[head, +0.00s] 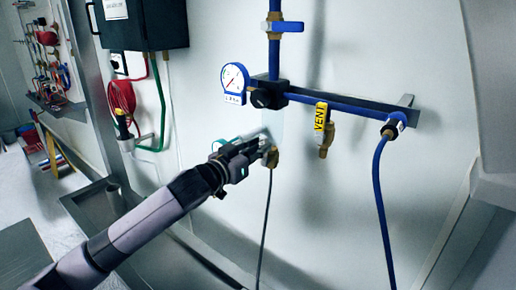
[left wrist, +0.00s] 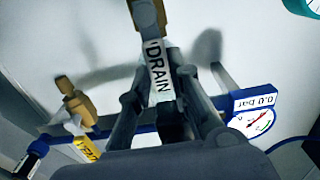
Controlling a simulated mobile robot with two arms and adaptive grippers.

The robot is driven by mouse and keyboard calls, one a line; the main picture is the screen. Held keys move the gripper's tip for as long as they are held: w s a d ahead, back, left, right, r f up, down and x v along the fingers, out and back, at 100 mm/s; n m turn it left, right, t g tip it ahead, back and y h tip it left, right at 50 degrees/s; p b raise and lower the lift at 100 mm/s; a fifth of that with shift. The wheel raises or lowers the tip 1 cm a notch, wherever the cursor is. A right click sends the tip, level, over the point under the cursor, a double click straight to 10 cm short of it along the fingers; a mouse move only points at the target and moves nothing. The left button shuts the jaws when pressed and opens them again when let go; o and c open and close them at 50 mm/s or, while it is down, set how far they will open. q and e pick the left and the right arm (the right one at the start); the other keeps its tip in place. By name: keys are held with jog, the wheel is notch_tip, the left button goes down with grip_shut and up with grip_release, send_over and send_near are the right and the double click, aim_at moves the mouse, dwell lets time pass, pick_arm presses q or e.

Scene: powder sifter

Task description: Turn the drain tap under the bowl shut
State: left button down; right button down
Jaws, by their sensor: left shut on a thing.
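My left gripper (head: 264,148) is shut on the drain tap's handle, just under the clear bowl (head: 273,119). In the left wrist view the white handle (left wrist: 158,66), lettered DRAIN, lies between my two fingers. The tap's brass body (left wrist: 147,16) shows beyond the fingertips. In the head view the brass (head: 273,158) shows just past the fingers, with a thin dark tube (head: 266,205) hanging below. My fingers hide most of the handle there, and I cannot tell how far it is turned. My right gripper is not in view.
Right of the drain tap hangs a brass vent tap with a yellow VENT handle (head: 320,117). A pressure gauge (head: 234,79) is above left, reading 0.0 bar in the left wrist view. A blue hose (head: 380,190) hangs at right. A blue-handled valve (head: 283,26) is above.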

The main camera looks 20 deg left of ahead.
pick_arm(q)
jog(key=shift+d, duration=0.1)
dwell(0.7)
jog(key=m, duration=0.1)
jog(key=d+m+p, duration=0.1)
jog(key=m, duration=0.1)
jog(key=shift+s+d+m, duration=0.25)
jog(key=shift+s+m, duration=0.05)
jog(key=shift+m, duration=0.1)
jog(key=m, duration=0.1)
jog(key=d+f+m+p, duration=0.1)
jog(key=m, duration=0.1)
jog(key=d+m, duration=0.1)
jog(key=shift+s+f+m+p, duration=0.2)
jog(key=shift+s+m+p, duration=0.1)
jog(key=shift+s, duration=0.05)
jog(key=shift+s+d+f+m+p, duration=0.2)
jog(key=shift+f+m, duration=0.5)
jog(key=shift+m, duration=0.9)
jog(key=shift+s+d+f+m+p, duration=0.15)
jog(key=shift+d+f+m, duration=0.2)
jog(key=shift+f+m, duration=0.85)
jog(key=shift+d+f+m+p, duration=0.15)
jog(key=shift+d+f+m, duration=0.1)
jog(key=shift+m, duration=1.75)
jog(key=shift+f, duration=0.1)
jog(key=c, duration=1.5)
grip_release()
